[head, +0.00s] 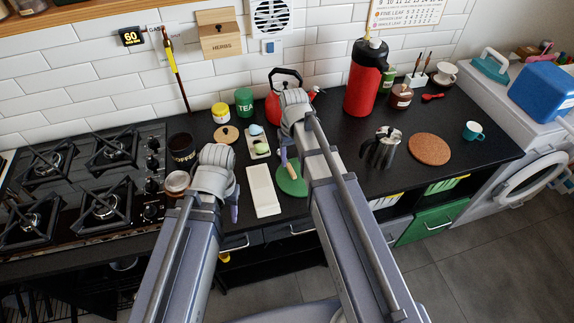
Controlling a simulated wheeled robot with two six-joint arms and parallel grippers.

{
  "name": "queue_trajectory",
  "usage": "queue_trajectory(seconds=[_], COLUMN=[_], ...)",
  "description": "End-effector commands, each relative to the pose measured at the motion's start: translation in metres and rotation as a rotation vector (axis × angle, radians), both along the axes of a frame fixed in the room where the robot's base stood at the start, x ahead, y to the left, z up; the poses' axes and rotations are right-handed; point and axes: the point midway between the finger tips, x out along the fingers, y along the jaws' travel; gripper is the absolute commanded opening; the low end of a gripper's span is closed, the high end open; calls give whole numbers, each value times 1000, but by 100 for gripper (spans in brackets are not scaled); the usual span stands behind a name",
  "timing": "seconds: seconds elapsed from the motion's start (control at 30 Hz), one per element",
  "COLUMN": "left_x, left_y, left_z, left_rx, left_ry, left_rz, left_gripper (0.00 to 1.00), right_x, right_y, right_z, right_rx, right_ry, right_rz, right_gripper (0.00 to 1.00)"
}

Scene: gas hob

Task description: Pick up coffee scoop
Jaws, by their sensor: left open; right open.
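A small red scoop (432,97), which looks like the coffee scoop, lies on the black counter at the back right, beside a brown jar (401,97). My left gripper (234,208) is low over the counter's front, left of the white board; its wrist hides most of it. My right gripper (286,163) is near the green round mat, mostly hidden behind its own arm. Both grippers are open and well to the left of the scoop. I see nothing held in either.
A red flask (366,78) and a moka pot (381,147) stand between my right arm and the scoop. A cork mat (429,149) and a teal mug (472,131) are in front of the scoop. The counter (465,108) is clear right of it. The gas hob (82,180) is at left.

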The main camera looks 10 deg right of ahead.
Motion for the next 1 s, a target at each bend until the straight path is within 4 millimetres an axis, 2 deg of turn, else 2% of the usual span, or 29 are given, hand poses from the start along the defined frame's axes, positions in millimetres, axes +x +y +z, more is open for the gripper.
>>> queue_trajectory(seconds=[0.4,0.7,0.77,1.0], left_x=[0,0,0,0], left_y=[0,0,0,0], left_z=[-49,-49,-49,-49], left_rx=[0,0,0,0], left_ry=[0,0,0,0], left_rz=[0,0,0,0], left_gripper=[50,50,50,50], right_x=[1,1,1,1], right_y=[2,2,2,2], right_z=[-49,-49,-49,-49], right_rx=[0,0,0,0], right_ry=[0,0,0,0], right_rz=[0,0,0,0], right_gripper=[55,55,50,24])
